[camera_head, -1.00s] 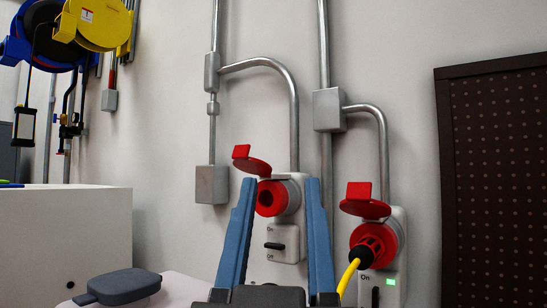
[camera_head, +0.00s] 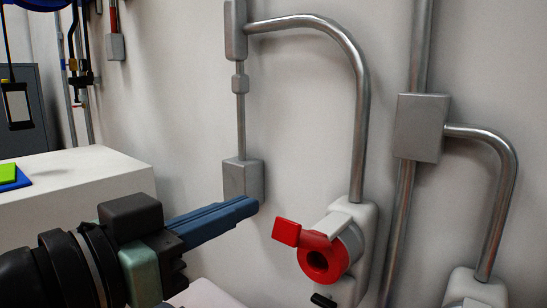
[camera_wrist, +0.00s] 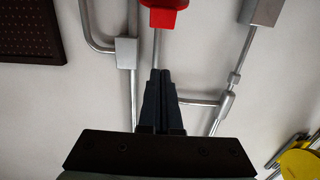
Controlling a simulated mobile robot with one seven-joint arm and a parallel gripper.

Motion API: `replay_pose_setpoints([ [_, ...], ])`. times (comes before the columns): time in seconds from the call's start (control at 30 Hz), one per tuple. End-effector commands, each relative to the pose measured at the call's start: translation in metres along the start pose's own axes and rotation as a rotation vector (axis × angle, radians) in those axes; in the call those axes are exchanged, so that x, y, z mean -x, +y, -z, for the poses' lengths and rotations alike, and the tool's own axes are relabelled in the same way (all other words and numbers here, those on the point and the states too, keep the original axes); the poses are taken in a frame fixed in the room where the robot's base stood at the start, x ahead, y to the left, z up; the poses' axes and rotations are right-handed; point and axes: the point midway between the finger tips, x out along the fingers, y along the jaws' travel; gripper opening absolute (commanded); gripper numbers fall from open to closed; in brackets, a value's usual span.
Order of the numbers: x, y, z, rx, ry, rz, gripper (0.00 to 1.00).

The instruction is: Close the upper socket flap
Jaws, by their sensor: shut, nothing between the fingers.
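The socket (camera_head: 322,262) is a red ring with a dark opening on a pale wall housing (camera_head: 368,215). Its red flap (camera_head: 287,232) stands open above the opening, with its tab jutting left. My gripper (camera_head: 250,206) has its two blue fingers together and empty, pointing right. In the head view, its tips lie left of and slightly above the flap tab, apart from it in the picture. In the wrist view, the closed fingertips (camera_wrist: 160,73) point toward red socket parts (camera_wrist: 165,18) at the top edge. The gap in depth is hard to judge.
Metal conduits (camera_head: 362,120) run down the wall, with a grey box (camera_head: 232,178) behind the fingertips. A second junction box (camera_head: 421,127) is to the right. A second pale housing (camera_head: 477,290) is cut off below. A white cabinet (camera_head: 70,190) stands left.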

Motion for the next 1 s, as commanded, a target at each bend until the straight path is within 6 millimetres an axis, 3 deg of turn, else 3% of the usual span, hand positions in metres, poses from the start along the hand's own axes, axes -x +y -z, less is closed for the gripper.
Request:
replay_pose_setpoints([
  [0.13, 0.002, 0.001, 0.006, 0.0, -0.014, -0.023, 0.0],
  [0.27, -0.011, 0.002, 0.005, 0.002, -0.016, -0.027, 0.0],
  [0.67, -0.096, 0.004, 0.007, 0.003, -0.016, -0.026, 0.0],
  [1.0, -0.084, 0.003, -0.029, 0.001, -0.015, -0.02, 0.0],
])
